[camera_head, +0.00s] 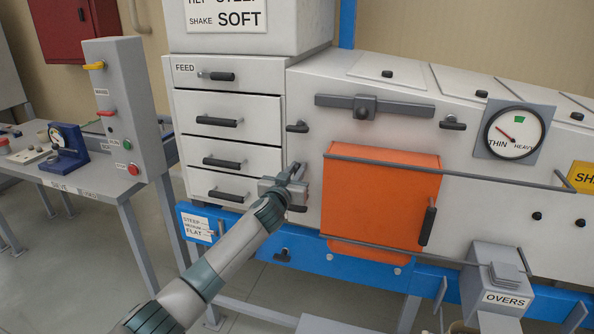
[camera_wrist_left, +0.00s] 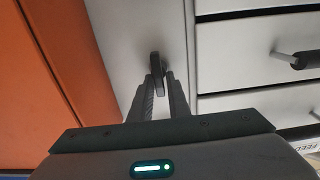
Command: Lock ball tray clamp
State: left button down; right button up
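The orange panel (camera_head: 378,200) sits in the white machine's front, with a dark handle (camera_head: 428,222) near its right side. Dark lever handles show left (camera_head: 297,127) and right (camera_head: 453,125) above it, and another low on its left (camera_head: 297,208). My left gripper (camera_head: 293,172) is at the machine front, between the drawers and the orange panel. In the left wrist view a dark lever (camera_wrist_left: 156,72) stands between the fingertips of my left gripper (camera_wrist_left: 160,82). Whether both fingers press on it is unclear. My right gripper is out of view.
A stack of white drawers (camera_head: 228,140) with dark handles stands left of the gripper. A grey rail (camera_head: 450,168) crosses in front of the orange panel. The grey OVERS box (camera_head: 497,290) is low at the right. A grey bench (camera_head: 100,180) stands at the left; open floor shows before it.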

pick_arm(q)
jog(key=shift+m, duration=0.3)
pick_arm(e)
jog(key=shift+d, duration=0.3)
pick_arm(q)
jog(key=shift+f+m, duration=0.1)
jog(key=shift+m, duration=0.2)
jog(key=shift+s+d+m, duration=0.1)
jog(key=shift+d+m, duration=0.05)
jog(key=shift+m, duration=0.65)
jog(key=shift+s+d+f+m+p, duration=0.1)
jog(key=shift+d+f+m+p, duration=0.15)
jog(key=shift+m, duration=2.25)
jog(key=shift+d+f+m+p, duration=0.1)
jog(key=shift+f+m, duration=0.2)
jog(key=shift+m, duration=2.2)
jog(key=shift+s+d+f+m+p, duration=0.1)
jog(key=shift+d+f+m, duration=0.15)
jog(key=shift+m, duration=2.25)
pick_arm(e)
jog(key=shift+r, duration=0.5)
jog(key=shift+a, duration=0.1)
